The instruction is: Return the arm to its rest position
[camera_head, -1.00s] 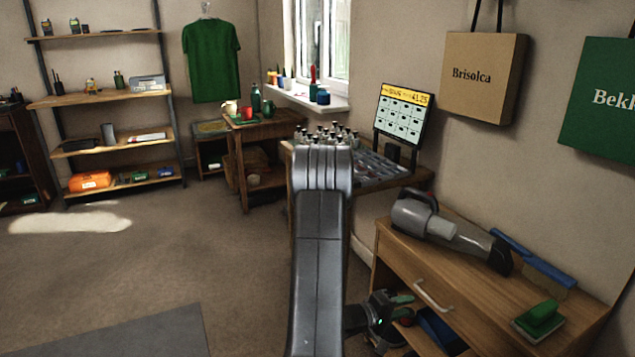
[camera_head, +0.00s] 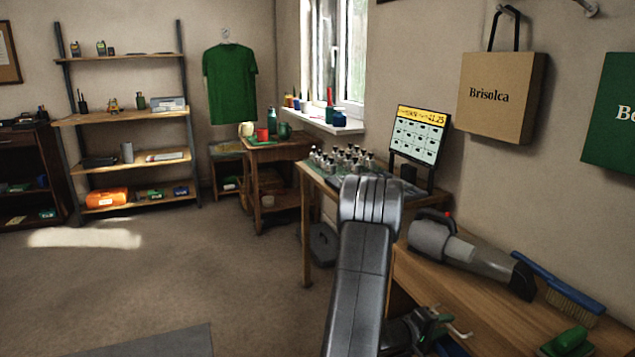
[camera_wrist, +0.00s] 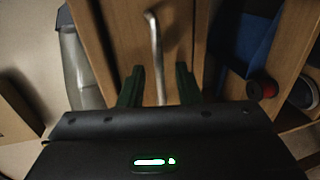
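My arm (camera_head: 361,265) stands folded in front of the head camera, at the near side of the wooden cabinet. My gripper (camera_wrist: 158,82) shows two green fingers with a clear gap between them in the wrist view, and nothing is clamped. A metal drawer handle (camera_wrist: 154,45) shows in that gap, apart from both fingers; its distance ahead is hard to judge. In the head view my gripper (camera_head: 432,318) is low beside the cabinet front, partly hidden by my arm.
A table with several small bottles (camera_head: 343,160) and a screen (camera_head: 419,135) stands behind my arm. The carpet at left (camera_head: 200,270) is open.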

